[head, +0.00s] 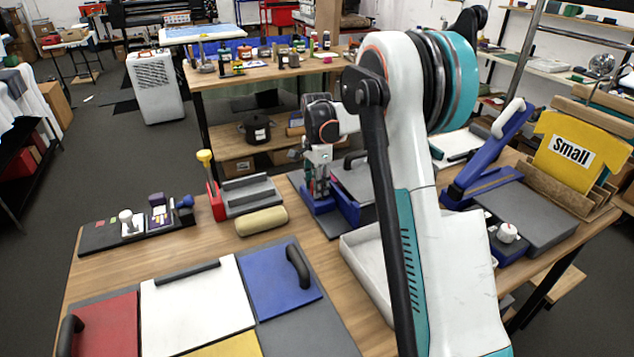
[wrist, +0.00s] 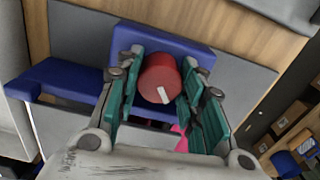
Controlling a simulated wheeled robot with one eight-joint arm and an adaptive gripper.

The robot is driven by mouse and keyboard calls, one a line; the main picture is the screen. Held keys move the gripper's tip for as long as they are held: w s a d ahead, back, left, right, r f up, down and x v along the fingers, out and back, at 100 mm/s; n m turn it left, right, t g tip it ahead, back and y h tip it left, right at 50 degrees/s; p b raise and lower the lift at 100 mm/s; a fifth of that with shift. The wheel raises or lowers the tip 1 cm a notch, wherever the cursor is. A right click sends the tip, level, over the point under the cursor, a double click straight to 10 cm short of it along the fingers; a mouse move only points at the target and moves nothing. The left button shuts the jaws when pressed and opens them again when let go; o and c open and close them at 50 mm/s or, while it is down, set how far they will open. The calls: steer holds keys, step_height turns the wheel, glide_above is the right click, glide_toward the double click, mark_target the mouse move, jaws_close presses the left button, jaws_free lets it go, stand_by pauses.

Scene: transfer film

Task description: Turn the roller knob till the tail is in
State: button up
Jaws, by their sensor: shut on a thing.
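The red roller knob (wrist: 160,78) shows in the wrist view, round, with a white mark pointing to the lower right of its face. My gripper (wrist: 159,70) is shut on it, with a green-padded finger on each side. The knob sits on a blue roller device (wrist: 70,80). In the wrist view a small pink strip (wrist: 181,138) shows below the knob, partly hidden by the right finger; I cannot tell how far in it is. In the head view my gripper (head: 320,188) points down at the blue device (head: 347,206), and the knob is mostly hidden there.
Red, white (head: 190,300) and blue (head: 278,283) panels with black handles lie in front. A beige roll (head: 261,221) and grey block (head: 250,195) are to the left.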

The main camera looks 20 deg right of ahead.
steer(key=shift+m, duration=0.6)
steer(key=o, duration=0.8)
steer(key=shift+r, duration=0.1)
step_height(320, 180, up, 12)
steer(key=shift+f, duration=0.1)
